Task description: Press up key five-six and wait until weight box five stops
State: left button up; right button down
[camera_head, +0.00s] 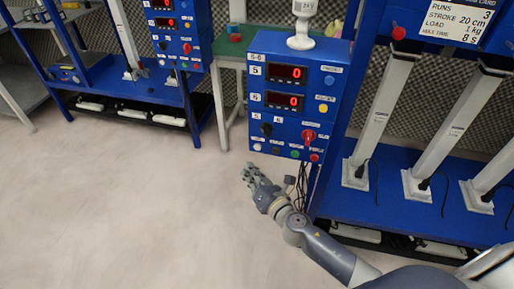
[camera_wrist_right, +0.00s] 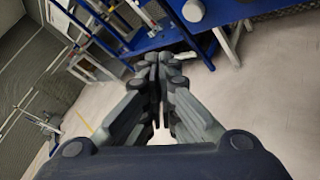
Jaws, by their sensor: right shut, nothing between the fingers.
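The blue control panel labelled 5-6 (camera_head: 340,100) stands upright right of centre in the head view. Its upper display (camera_head: 287,72), marked 5, and lower display (camera_head: 284,100) both read 0. Along its bottom is a row of small keys: a white one (camera_head: 257,146), a dark one (camera_head: 276,150), a green one (camera_head: 295,154) and a red one (camera_head: 314,157). Their labels are too small to read. My right gripper (camera_head: 250,172) is shut and empty, just below the panel's lower left corner. It also shows in the wrist view (camera_wrist_right: 160,64). I cannot make out weight box five. My left gripper is out of view.
White columns (camera_head: 384,105) stand on a blue rig (camera_head: 400,215) at the right, with cables around their feet. A red mushroom-shaped knob (camera_head: 308,136) sticks out of the panel. Another blue panel (camera_head: 180,38) stands at upper left. The pale floor (camera_head: 120,220) is clear.

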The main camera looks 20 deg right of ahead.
aim_at(257, 147)
jog(key=shift+w+d, duration=0.7)
jog(key=shift+w, duration=0.35)
jog(key=shift+w+d, duration=0.7)
jog(key=shift+w, duration=0.3)
jog(key=shift+w, duration=0.15)
jog(key=shift+w+d, duration=0.2)
